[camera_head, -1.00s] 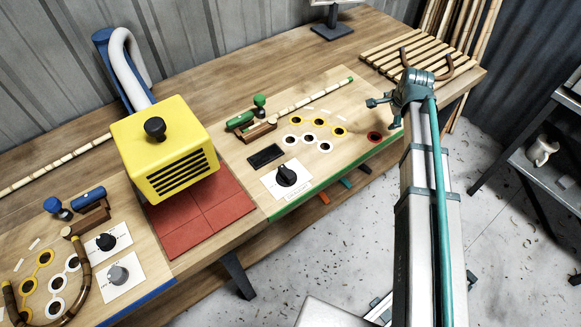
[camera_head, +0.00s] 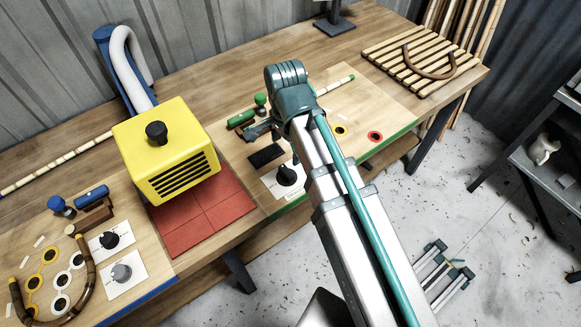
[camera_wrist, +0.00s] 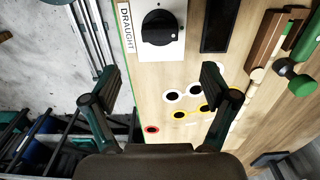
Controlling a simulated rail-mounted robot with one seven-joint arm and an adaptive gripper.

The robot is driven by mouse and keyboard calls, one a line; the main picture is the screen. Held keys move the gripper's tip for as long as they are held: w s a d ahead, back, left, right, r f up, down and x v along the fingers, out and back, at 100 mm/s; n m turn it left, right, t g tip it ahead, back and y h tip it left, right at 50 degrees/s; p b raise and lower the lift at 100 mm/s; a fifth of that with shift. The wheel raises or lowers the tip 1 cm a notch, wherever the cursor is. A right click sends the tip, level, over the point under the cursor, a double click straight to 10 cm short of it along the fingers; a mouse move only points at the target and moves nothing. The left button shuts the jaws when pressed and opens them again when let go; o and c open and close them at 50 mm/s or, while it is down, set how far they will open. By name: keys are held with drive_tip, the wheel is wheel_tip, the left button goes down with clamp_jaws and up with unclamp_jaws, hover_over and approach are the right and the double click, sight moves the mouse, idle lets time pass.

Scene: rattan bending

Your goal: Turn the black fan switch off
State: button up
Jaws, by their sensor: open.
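A black knob (camera_head: 287,175) sits on a white plate on the green-edged board. It also shows in the wrist view (camera_wrist: 160,28), on a plate beside a label reading "DRAUGHT". My gripper (camera_wrist: 158,80) is open and empty, with its two fingers apart. In the wrist view the knob lies beyond the fingertips, roughly centred between them and not touched. In the head view my gripper (camera_head: 262,132) is above the board, partly hidden by the wrist. Another black knob (camera_head: 109,240) and a grey knob (camera_head: 121,273) sit on white plates on the blue-edged board.
A yellow box (camera_head: 165,150) with a black top knob stands over red tiles (camera_head: 190,225), left of the green-edged board. A black rectangle (camera_wrist: 218,25), a wooden block with green handles (camera_wrist: 292,45) and several ringed holes lie near the knob. A slatted rack (camera_head: 400,60) is at the right.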

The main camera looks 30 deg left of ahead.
sight(287, 171)
drive_tip(key=shift+f+p, duration=1.25)
drive_tip(key=shift+f, duration=4.1)
drive_tip(key=shift+c, duration=0.3)
drive_tip(key=c, duration=1.1)
